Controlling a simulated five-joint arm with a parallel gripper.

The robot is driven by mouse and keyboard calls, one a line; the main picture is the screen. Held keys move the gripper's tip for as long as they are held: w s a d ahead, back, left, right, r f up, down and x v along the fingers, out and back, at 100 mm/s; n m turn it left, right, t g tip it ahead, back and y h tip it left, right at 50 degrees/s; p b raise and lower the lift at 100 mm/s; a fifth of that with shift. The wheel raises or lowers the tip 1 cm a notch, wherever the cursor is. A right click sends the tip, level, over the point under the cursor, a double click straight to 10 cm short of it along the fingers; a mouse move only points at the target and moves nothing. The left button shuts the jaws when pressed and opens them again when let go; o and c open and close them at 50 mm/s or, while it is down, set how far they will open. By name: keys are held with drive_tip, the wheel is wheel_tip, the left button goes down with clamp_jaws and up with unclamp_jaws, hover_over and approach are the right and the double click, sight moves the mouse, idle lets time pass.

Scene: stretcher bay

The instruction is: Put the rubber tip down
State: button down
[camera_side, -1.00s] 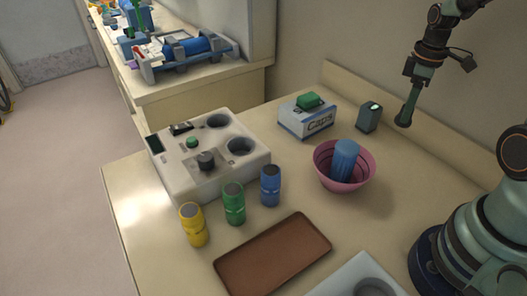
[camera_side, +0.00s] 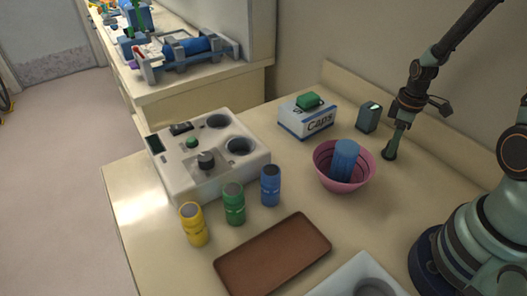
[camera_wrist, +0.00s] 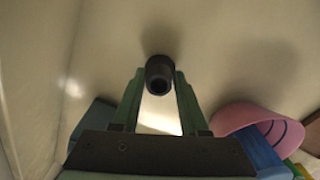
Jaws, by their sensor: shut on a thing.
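The rubber tip (camera_wrist: 160,72) is a short black cylinder with a round opening, held between the green fingers of my gripper (camera_wrist: 160,90) in the wrist view. In the side view my gripper (camera_side: 397,135) points down over the table to the right of the pink bowl, and the dark rubber tip (camera_side: 389,155) shows at its lower end. The tip is at or close above the table surface; I cannot tell whether it touches.
The pink bowl (camera_side: 328,172) holding a blue cylinder (camera_side: 345,158) stands just left of my gripper. Behind are a dark grey box (camera_side: 368,117) and a caps box (camera_side: 305,118). A brown tray (camera_side: 272,255) lies in front. The table right of the bowl is bare.

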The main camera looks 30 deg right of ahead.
drive_tip(key=shift+c, duration=2.1)
unclamp_jaws()
wheel_tip(320, 180, up, 11)
drive_tip(key=a+r+m+t, duration=0.5)
drive_tip(key=a+r, duration=0.7)
drive_tip(key=a, duration=0.4)
drive_tip(key=shift+s+a+t, duration=0.25)
drive_tip(key=shift+a+t, duration=0.05)
drive_tip(key=shift+a, duration=0.05)
